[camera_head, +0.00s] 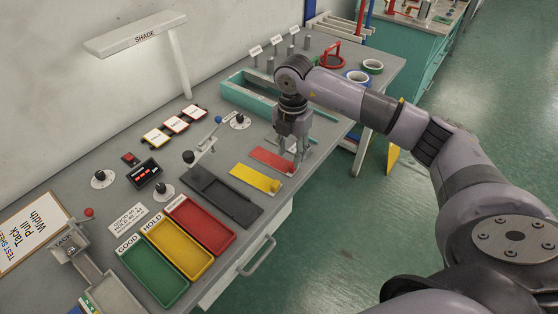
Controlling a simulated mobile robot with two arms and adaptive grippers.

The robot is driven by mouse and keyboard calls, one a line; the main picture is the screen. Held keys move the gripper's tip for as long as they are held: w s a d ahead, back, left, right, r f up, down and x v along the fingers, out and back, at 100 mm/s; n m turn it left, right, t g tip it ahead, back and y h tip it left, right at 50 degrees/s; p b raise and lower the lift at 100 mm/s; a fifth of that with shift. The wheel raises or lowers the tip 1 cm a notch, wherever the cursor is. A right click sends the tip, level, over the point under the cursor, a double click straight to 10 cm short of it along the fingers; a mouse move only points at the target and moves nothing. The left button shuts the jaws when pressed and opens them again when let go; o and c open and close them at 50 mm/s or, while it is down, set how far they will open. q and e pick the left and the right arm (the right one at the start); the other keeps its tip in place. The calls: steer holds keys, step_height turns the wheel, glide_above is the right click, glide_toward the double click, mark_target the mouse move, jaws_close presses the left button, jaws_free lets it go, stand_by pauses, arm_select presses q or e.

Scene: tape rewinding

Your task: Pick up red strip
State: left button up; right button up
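The red strip (267,158) lies on the grey bench, beside and behind a yellow strip (254,180). My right gripper (294,156) points down over the red strip's right end, near the bench's front edge. Its fingers look spread apart, and they hide part of that end. I cannot tell whether they touch the strip. My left gripper is not in view.
A dark tray (222,195) lies left of the strips. Red, yellow and green bins (152,271) stand at the front. A teal trough (240,90) is behind my gripper. Tape rolls (372,66) lie at the far right.

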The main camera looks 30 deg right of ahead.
mark_target(291, 167)
steer(key=shift+s+f+p, duration=0.1)
steer(key=shift+f+p, duration=0.2)
steer(key=shift+f, duration=0.15)
step_height(291, 167, down, 4)
steer(key=shift+s+d+r+p, duration=0.1)
steer(key=shift+r+p, duration=0.1)
steer(key=shift+p, duration=0.35)
steer(key=shift+f, duration=0.3)
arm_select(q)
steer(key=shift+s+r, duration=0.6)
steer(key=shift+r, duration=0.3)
arm_select(e)
jaws_close()
